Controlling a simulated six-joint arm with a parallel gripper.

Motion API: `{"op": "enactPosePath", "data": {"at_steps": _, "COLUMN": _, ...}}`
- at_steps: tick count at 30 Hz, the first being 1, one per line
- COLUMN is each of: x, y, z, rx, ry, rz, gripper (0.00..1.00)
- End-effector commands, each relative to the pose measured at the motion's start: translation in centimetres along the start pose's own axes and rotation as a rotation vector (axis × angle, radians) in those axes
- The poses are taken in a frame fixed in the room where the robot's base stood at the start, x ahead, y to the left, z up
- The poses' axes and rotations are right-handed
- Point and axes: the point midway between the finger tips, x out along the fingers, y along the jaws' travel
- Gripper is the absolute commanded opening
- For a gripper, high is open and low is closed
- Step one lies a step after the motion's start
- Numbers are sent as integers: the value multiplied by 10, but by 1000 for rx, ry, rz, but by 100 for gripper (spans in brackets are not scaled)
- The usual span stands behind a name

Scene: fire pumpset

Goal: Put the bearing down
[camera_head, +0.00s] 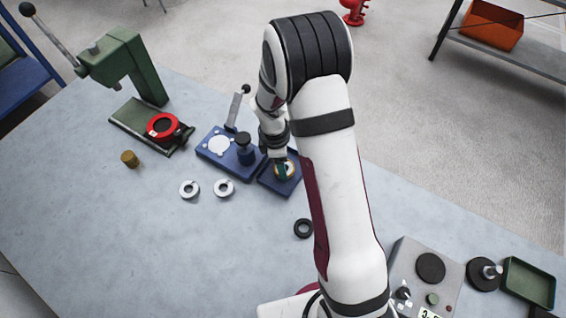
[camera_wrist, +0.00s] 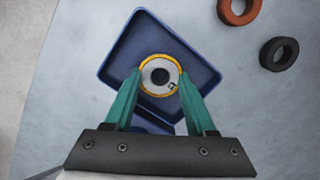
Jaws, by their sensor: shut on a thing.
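The bearing (camera_wrist: 160,66), a metal ring with a yellow-orange outer edge and a dark central hole, is between the teal fingers of my gripper (camera_wrist: 160,82). The fingers are shut on it from left and right. The bearing is over the square blue tray (camera_wrist: 123,48), within its rim in the wrist view. In the head view the bearing (camera_head: 285,169) also shows at the tray (camera_head: 267,184), beside my gripper (camera_head: 282,168). I cannot tell whether it touches the tray floor. My arm hides part of the tray's right side.
A blue fixture (camera_head: 213,158) with a lever stands left of the tray. Two metal rings (camera_head: 189,189) (camera_head: 224,188), a brass piece (camera_head: 129,159) and a black ring (camera_head: 303,228) lie on the table. A green press (camera_head: 130,65) stands back left. The front-left table is clear.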

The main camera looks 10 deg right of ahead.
Motion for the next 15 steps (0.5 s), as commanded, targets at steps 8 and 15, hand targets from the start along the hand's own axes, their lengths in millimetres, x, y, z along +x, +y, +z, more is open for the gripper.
{"op": "enactPosePath", "data": {"at_steps": 8, "x": 2, "y": 0, "z": 0, "rx": 0, "ry": 0, "rz": 1, "gripper": 65}}
{"op": "enactPosePath", "data": {"at_steps": 15, "x": 2, "y": 0, "z": 0, "rx": -1, "ry": 0, "rz": 0, "gripper": 86}}
